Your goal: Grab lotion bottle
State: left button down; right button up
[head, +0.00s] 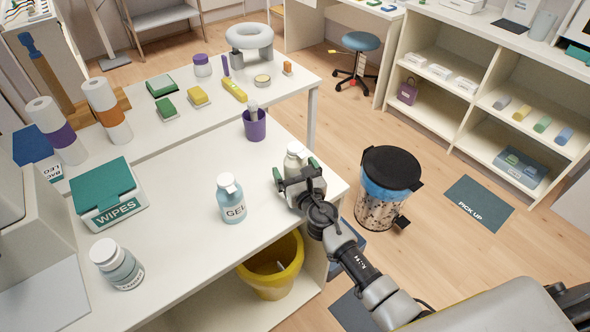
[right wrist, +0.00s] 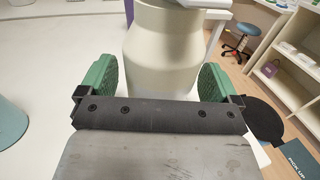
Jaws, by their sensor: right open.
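A cream-white pump bottle (head: 296,158), the likely lotion bottle, stands upright near the right edge of the white table. Its label is hidden from me. My right gripper (head: 296,174) is at this bottle, its green pads apart, one on each side. In the right wrist view, the bottle body (right wrist: 163,62) fills the space between the pads, with a narrow gap visible at the left pad. My right gripper is open and not closed on it. My left gripper is not in view.
A blue GEL bottle (head: 231,200) stands left of my right gripper. A purple cup (head: 254,124) is behind it. A green-lidded WIPES box (head: 108,197) and a grey-blue bottle (head: 117,264) stand farther left. A yellow bin (head: 272,278) is below; a black-lidded bin (head: 389,190) stands right.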

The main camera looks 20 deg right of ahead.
jog(key=shift+c, duration=0.7)
jog(key=c, duration=0.9)
jog(key=shift+r, duration=0.1)
jog(key=shift+c, duration=0.2)
